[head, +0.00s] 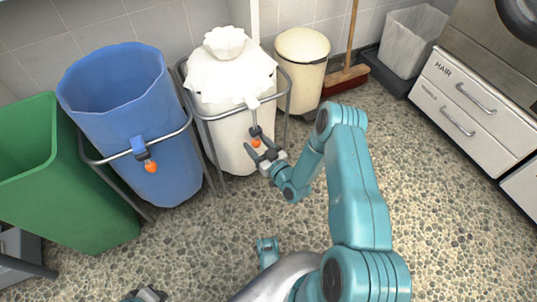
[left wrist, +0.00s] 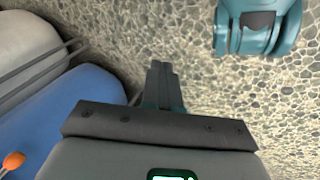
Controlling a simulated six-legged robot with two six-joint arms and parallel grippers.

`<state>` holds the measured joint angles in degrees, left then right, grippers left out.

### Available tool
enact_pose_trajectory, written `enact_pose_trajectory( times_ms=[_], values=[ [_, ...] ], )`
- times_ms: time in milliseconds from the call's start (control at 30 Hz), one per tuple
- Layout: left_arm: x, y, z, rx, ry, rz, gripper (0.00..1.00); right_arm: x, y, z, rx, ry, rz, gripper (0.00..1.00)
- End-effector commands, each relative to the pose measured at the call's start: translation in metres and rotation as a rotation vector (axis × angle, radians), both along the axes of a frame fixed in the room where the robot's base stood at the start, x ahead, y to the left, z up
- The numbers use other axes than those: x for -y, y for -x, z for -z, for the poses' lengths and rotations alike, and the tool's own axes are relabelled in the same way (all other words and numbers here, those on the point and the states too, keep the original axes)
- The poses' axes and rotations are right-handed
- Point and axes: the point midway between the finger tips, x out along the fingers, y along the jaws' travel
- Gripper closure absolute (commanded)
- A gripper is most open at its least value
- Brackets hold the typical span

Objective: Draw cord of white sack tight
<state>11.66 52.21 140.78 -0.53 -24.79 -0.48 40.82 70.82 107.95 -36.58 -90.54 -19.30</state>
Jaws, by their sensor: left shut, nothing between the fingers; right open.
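The white sack (head: 238,125) hangs in a metal frame, its top gathered into a ruffled tuft (head: 225,42). A dark cord piece with an orange ball (head: 256,142) hangs at its front right. My right gripper (head: 260,150) is open, with its fingers close around or beside the ball; I cannot tell whether they touch it. My left gripper shows at the bottom edge of the head view (head: 146,295), and its fingers (left wrist: 162,72) are shut and empty above the floor in the left wrist view.
An open blue sack (head: 165,175) with its own orange ball (head: 150,166) hangs left of the white one. A green bin (head: 75,205) stands further left. A cream bin (head: 302,75), a broom (head: 346,78) and drawers (head: 455,105) are behind and right.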

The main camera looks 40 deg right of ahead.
Motion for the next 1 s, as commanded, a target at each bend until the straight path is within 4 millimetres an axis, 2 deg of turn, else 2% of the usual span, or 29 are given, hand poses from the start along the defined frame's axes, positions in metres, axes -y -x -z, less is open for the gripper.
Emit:
enact_pose_trajectory(
  times_ms=[167,400,600,800,1000],
  values=[
    [0.002,0.01,-0.018,-0.032,0.006,0.004,1.0,-0.002,0.038,-0.003,-0.008,-0.005,0.005,0.42],
    [0.005,0.025,-0.039,-0.084,0.017,0.01,1.0,-0.007,0.103,-0.004,-0.007,-0.006,0.007,0.42],
    [0.006,0.034,-0.048,-0.113,0.022,0.014,1.0,-0.01,0.141,-0.002,-0.006,-0.003,0.006,0.42],
    [0.007,0.037,-0.051,-0.123,0.023,0.016,1.0,-0.012,0.156,-0.001,-0.003,-0.001,0.002,0.42],
    [0.007,0.037,-0.05,-0.123,0.023,0.016,1.0,-0.013,0.157,0.0,-0.002,-0.001,0.001,0.42]
  ],
)
